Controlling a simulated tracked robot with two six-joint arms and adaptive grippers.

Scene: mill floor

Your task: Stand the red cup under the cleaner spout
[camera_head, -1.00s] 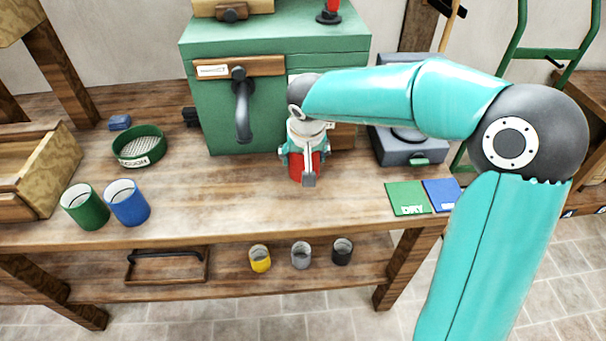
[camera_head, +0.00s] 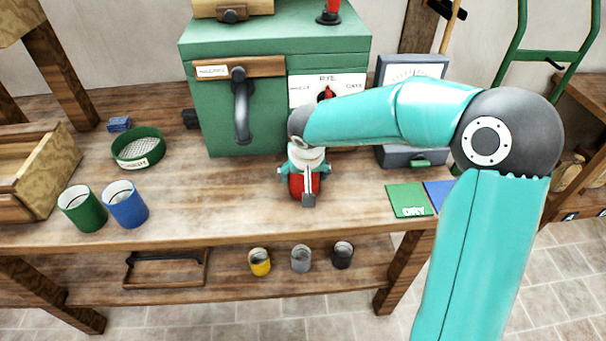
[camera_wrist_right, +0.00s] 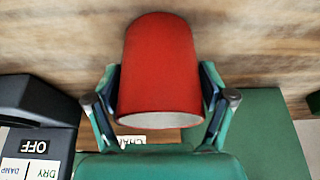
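The red cup (camera_head: 296,187) is in my right gripper (camera_head: 304,173), in front of the green cleaner (camera_head: 265,140). I cannot tell whether its base touches the bench. The right wrist view shows the red cup (camera_wrist_right: 160,65) between the two fingers of the right gripper (camera_wrist_right: 163,95), which press against its sides. The dark grey spout (camera_head: 242,112) hangs on the left of the cleaner's front, left of and behind the cup. Part of the cleaner's front is hidden behind my right arm. My left gripper is not in view.
A green cup (camera_head: 82,210) and a blue cup (camera_head: 126,206) stand at the bench's left, near a round green sieve (camera_head: 138,148). A grey meter (camera_head: 410,70) stands at the right behind green (camera_head: 408,200) and blue cards. The bench below the spout is clear.

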